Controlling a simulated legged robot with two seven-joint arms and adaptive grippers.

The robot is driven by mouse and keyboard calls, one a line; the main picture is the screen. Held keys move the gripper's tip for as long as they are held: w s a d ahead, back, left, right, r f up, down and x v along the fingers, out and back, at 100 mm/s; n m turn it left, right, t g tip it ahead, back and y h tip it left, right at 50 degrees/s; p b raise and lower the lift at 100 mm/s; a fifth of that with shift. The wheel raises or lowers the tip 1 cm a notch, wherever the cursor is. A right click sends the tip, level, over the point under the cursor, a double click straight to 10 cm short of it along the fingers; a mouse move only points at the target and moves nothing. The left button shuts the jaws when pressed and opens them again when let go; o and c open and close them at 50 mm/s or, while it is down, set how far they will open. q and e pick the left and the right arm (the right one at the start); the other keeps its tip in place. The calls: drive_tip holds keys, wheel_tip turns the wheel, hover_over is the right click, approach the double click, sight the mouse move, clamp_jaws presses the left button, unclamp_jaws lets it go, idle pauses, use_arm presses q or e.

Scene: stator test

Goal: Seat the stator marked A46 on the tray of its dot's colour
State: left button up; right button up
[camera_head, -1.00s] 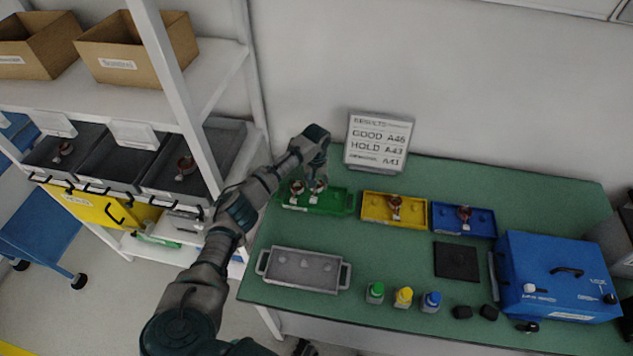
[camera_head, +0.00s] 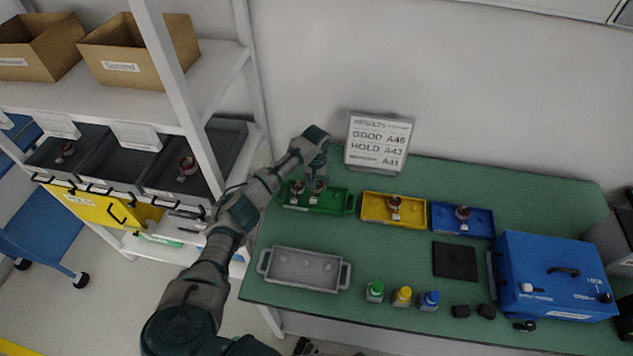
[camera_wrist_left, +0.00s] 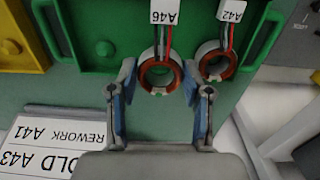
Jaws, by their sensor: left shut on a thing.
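The stator tagged A46 (camera_wrist_left: 160,72) is a copper ring with a white rim, red and dark wires and a small green mark. My left gripper (camera_wrist_left: 158,96) is shut on it; the gripper also shows in the head view (camera_head: 319,172). The stator is at the green tray (camera_head: 335,203), in its middle part; I cannot tell if it rests on the tray. A stator tagged A42 (camera_wrist_left: 217,62) sits beside it on the green tray, at the left end in the head view. An empty green peg (camera_wrist_left: 105,48) shows at the tray's other end.
The yellow tray (camera_head: 372,212) and blue tray (camera_head: 480,229) each hold one stator. A results board (camera_head: 378,142) stands behind. A grey tray (camera_head: 303,270), several coloured bottles (camera_head: 403,297), a black pad (camera_head: 455,260) and a blue tester (camera_head: 555,275) occupy the table. Shelving is left.

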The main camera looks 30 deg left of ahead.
use_arm(q)
drive_tip(key=shift+f, duration=0.15)
drive_tip(key=shift+f, duration=0.75)
drive_tip(key=shift+f, duration=0.25)
idle(0.6)
drive_tip(key=o, duration=1.1)
drive_tip(key=shift+r+p, duration=2.55)
drive_tip(key=shift+p, duration=0.25)
